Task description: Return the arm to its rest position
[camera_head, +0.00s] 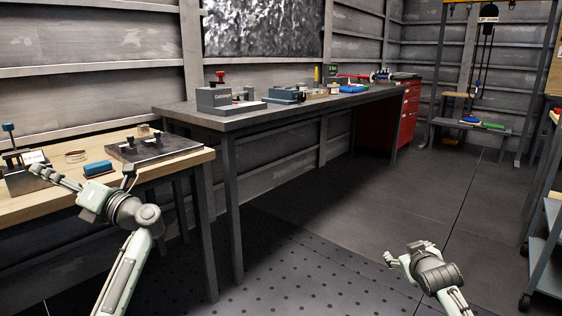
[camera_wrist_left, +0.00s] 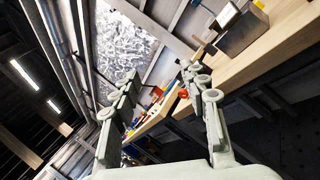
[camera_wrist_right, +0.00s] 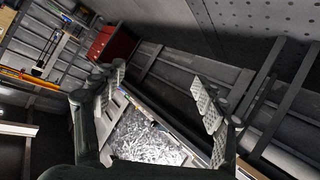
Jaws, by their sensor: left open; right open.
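My left gripper (camera_head: 52,178) is at the left of the head view, in front of the wooden workbench's near side. In the left wrist view (camera_wrist_left: 158,78) its two fingers stand apart with nothing between them. My right gripper (camera_head: 408,252) is low at the right of the head view, over the dark floor and away from any bench. In the right wrist view (camera_wrist_right: 158,80) its fingers are also apart and empty. The head view does not show how far the left gripper is from the bench surface.
The wooden workbench (camera_head: 190,166) carries a dark metal plate (camera_head: 146,148), a blue block (camera_head: 98,168) and a vise-like tool. A long grey bench (camera_head: 255,115) with several devices runs behind to a red drawer cabinet (camera_head: 375,129). A shelf cart (camera_head: 543,255) stands at far right. Middle floor is clear.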

